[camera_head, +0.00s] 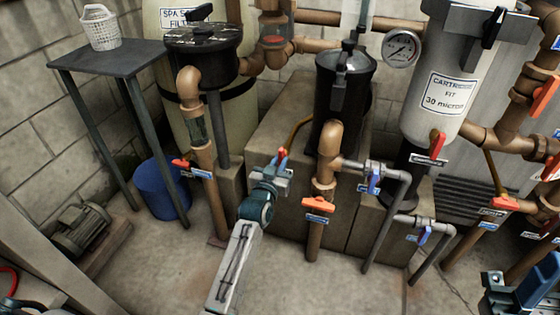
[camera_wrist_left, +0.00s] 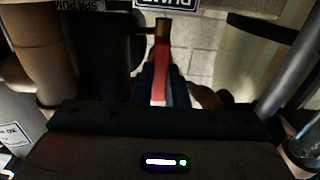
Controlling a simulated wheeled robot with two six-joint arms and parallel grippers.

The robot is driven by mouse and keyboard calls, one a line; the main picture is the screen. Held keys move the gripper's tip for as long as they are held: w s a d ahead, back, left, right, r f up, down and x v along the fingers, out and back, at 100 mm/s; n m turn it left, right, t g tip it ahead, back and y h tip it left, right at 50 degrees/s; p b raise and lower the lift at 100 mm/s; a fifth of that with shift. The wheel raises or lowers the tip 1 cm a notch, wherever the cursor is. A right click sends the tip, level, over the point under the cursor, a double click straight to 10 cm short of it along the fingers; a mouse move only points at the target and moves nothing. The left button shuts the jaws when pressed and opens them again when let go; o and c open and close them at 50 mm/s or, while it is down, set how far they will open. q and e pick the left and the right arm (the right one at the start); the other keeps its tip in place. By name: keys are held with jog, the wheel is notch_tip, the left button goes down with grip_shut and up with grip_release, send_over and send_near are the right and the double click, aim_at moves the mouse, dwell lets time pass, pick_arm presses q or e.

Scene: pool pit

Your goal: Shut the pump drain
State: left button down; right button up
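The pump drain's red handle (camera_head: 282,154) sits at the end of a brass pipe (camera_head: 297,131) left of the black pump housing (camera_head: 341,95). In the left wrist view the red handle (camera_wrist_left: 160,72) lies lengthwise between my dark blue fingers, with its brass stem beyond. An upside-down label reading "PUMP" (camera_wrist_left: 167,3), partly cut off, is above it. My left gripper (camera_head: 279,172) is at the handle, its fingers close along both sides; it also shows in the left wrist view (camera_wrist_left: 161,90). My right gripper (camera_head: 525,290) is at the lower right, partly cut off, its fingers unclear.
Blue-handled valves (camera_head: 374,180) (camera_head: 424,235) are to the right. A blue bucket (camera_head: 161,189), a small table (camera_head: 110,60) and a motor (camera_head: 83,228) are at left. Front floor is mostly clear.

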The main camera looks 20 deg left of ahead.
dwell(0.4)
pick_arm(q)
jog(key=m, duration=0.9)
jog(key=shift+b, duration=0.4)
jog(key=m, duration=0.9)
jog(key=shift+m+b, duration=0.3)
jog(key=shift+b, duration=0.05)
jog(key=c, duration=1.3)
grip_release()
